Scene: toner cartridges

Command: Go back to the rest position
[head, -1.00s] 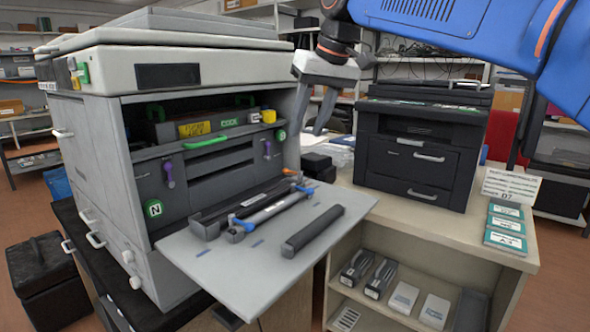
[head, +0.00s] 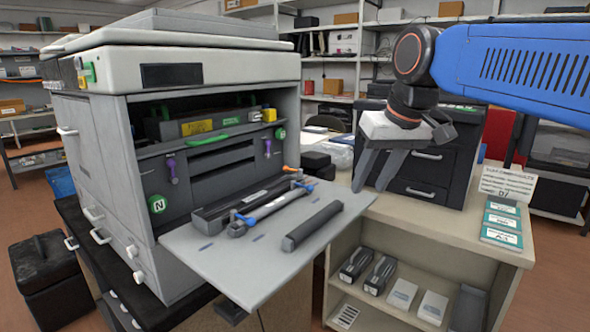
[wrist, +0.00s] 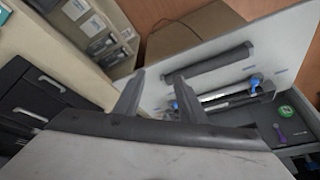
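My gripper (head: 370,185) hangs in the air in front of the black printer (head: 465,165), above the counter, with its fingers pointing down. The fingers are apart with nothing between them; the wrist view also shows the gripper (wrist: 160,85) empty. The grey copier (head: 105,180) stands at left with its front door (head: 225,275) folded down. A plain dark cartridge (head: 312,225) lies on the door, with a blue-ended unit (head: 270,207) and a dark trough behind it. My gripper is apart from all of them.
The counter (head: 420,215) carries a small sign (head: 508,182) and several teal-labelled packs (head: 502,222) at right. Its shelf below holds black cartridges (head: 380,275) and pale boxes (head: 403,293). A black case (head: 45,275) stands on the floor at left.

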